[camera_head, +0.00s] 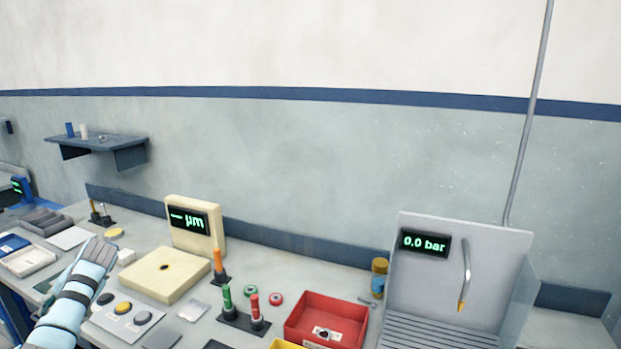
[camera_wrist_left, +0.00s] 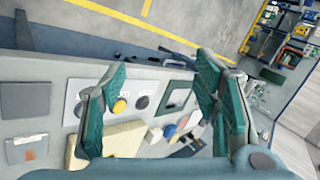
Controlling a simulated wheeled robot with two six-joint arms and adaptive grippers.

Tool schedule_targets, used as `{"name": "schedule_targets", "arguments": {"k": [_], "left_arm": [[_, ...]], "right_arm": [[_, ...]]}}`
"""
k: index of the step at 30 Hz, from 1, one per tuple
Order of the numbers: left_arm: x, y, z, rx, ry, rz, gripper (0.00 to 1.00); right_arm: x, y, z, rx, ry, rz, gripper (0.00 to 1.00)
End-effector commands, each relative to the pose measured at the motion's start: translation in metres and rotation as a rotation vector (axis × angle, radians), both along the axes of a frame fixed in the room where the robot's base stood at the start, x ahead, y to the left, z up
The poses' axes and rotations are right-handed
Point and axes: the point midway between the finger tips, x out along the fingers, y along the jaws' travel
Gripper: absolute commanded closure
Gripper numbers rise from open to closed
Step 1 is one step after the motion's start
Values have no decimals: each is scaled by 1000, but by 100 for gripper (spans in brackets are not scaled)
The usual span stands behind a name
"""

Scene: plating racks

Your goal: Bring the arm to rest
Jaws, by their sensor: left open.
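My left arm comes in from the lower left in the head view, and my left gripper (camera_head: 95,252) is above the bench, left of the cream gauge base. In the left wrist view the two green-padded fingers of my left gripper (camera_wrist_left: 158,78) are wide apart with nothing between them. The bench and floor show beyond them. My right gripper is not in view.
A button panel (camera_head: 122,316) and the cream gauge (camera_head: 165,280) are beside my left arm. A white tray (camera_head: 28,262) lies to the left. A red bin (camera_head: 345,305) and a grey "0.0 bar" booth (camera_head: 490,250) stand right. The space above the bench is open.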

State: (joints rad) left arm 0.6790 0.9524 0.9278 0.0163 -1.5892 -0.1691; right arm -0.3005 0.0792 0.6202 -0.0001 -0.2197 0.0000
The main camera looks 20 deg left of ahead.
Motion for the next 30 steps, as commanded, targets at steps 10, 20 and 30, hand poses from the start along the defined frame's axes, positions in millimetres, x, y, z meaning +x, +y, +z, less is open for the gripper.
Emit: {"name": "schedule_targets", "arguments": {"k": [10,20,30], "left_arm": [[-103,65,-163,216,155,-443,44],[-206,5,-281,60,137,-693,44],[-253,-216,-436,-303,9,-595,44]], "right_arm": [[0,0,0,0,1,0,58],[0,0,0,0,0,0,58],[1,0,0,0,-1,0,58]]}}
